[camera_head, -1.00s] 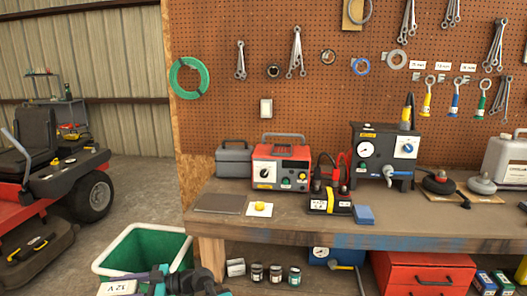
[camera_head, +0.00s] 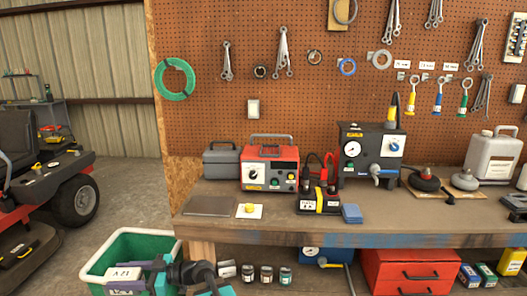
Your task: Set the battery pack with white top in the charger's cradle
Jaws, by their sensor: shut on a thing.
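A battery pack with a white top (camera_head: 122,274) and dark lettering is at the bottom left, in front of the green bin. My gripper (camera_head: 150,276) is shut on it, with my arm reaching in from the right. The pack's lower part is partly cut off and hidden. A red box with a handle, dial and knobs (camera_head: 270,168), which looks like the charger, stands on the workbench, well apart from my gripper. I cannot make out a cradle for certain. A black and yellow block with terminals (camera_head: 319,200) stands right of the red box.
The workbench (camera_head: 275,222) also holds a flat grey plate (camera_head: 212,205), a yellow button on a white card (camera_head: 249,210), a blue block (camera_head: 352,213) and a black gauge unit (camera_head: 371,155). A green bin (camera_head: 128,243) stands left of it. A red mower (camera_head: 45,190) is farther left.

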